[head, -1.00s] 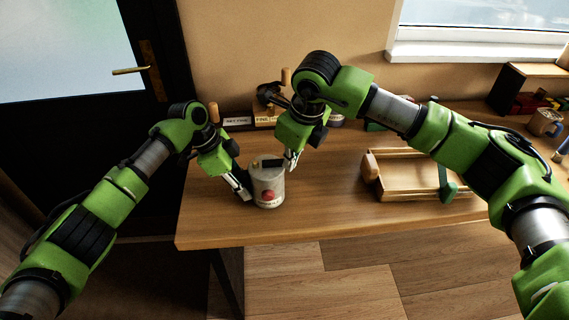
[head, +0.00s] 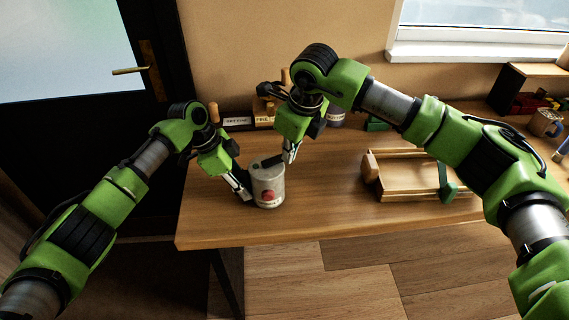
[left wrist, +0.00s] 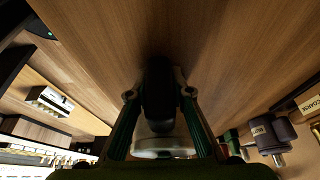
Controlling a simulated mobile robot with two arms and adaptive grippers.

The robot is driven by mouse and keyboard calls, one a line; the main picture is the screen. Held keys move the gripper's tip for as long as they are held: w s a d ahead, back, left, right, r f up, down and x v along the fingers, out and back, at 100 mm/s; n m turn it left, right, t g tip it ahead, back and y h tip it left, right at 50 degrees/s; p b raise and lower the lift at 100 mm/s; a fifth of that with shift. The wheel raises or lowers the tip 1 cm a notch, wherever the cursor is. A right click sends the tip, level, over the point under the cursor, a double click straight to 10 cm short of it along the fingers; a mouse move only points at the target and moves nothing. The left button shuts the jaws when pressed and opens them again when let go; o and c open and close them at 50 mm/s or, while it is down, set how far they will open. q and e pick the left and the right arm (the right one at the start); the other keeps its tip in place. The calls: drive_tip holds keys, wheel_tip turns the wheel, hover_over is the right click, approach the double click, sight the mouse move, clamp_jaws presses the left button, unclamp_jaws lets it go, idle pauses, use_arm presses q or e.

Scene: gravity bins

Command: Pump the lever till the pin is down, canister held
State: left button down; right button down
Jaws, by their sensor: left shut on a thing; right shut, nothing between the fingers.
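The pale grey canister (head: 270,190) with a red round mark stands upright near the table's front left. A dark lever (head: 267,162) lies across its top, its right part tilted up. My left gripper (head: 246,195) is shut on the canister's dark side handle, left of the body. The left wrist view shows the dark handle (left wrist: 158,95) between the fingers and part of the pale canister (left wrist: 163,148) below. My right gripper (head: 291,158) is shut and empty, pointing down by the lever's right end; I cannot tell whether it touches. I cannot make out the pin.
A wooden frame-like tray (head: 412,198) with a green end lies on the table (head: 330,215) to the right. Labelled plates (head: 237,121) and jars stand along the back wall. A blue mug (head: 545,123) is far right. The table between canister and tray is clear.

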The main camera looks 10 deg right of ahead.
drive_tip(key=v, duration=0.6)
drive_tip(key=shift+w+a+r, duration=0.15)
drive_tip(key=shift+a+r, duration=0.2)
idle(0.4)
idle(1.1)
drive_tip(key=w+r+y, duration=0.2)
drive_tip(key=w+y, duration=0.1)
drive_tip(key=w, duration=0.6)
wheel_tip(320, 180, down, 9)
drive_tip(key=shift+d+t, duration=0.3)
drive_tip(key=shift+t, duration=0.1)
drive_tip(key=shift+s, duration=0.2)
idle(0.9)
